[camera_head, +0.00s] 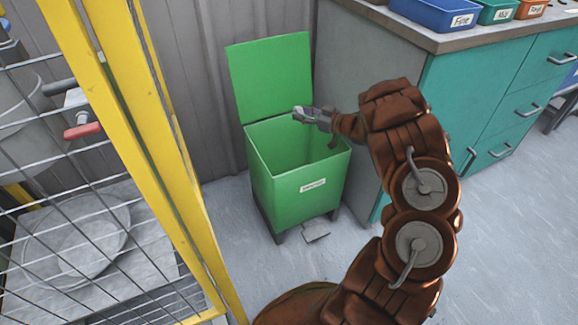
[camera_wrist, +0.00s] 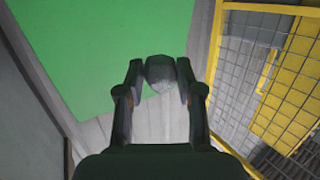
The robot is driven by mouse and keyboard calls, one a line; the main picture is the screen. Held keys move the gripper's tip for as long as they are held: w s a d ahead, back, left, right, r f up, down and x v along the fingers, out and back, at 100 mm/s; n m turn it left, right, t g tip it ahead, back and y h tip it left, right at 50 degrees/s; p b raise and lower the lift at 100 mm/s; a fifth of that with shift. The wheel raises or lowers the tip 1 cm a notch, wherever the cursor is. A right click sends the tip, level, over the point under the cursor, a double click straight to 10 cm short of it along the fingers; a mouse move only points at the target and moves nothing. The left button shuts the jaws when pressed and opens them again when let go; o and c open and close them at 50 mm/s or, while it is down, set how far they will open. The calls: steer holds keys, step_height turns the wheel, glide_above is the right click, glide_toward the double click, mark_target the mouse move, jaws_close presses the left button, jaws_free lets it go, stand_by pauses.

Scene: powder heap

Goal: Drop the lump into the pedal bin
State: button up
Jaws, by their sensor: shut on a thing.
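The pedal bin (camera_head: 300,192) is green, with a label on its front, and stands on the floor by the wall. Its lid (camera_head: 270,78) is open and upright at the back. My gripper (camera_head: 305,113) is above the bin's open top, towards the rear, pointing left. In the wrist view my gripper (camera_wrist: 160,76) is shut on a grey, rounded lump (camera_wrist: 160,72), held between the fingertips. The lump is hard to make out in the head view. A large green surface, apparently the lid (camera_wrist: 100,40), lies behind the lump in the wrist view.
A yellow-framed mesh cage (camera_head: 165,130) stands to the left of the bin; it also shows in the wrist view (camera_wrist: 262,70). A teal drawer cabinet (camera_head: 480,105) stands close on the right, with coloured trays (camera_head: 440,12) on top. A grey pedal (camera_head: 315,230) sits at the bin's foot.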

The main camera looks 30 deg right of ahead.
step_height(320, 180, down, 4)
steer(key=shift+b, duration=1.25)
steer(key=o, duration=1.2)
steer(key=shift+r, duration=0.1)
step_height(320, 180, up, 10)
steer(key=shift+f, duration=0.1)
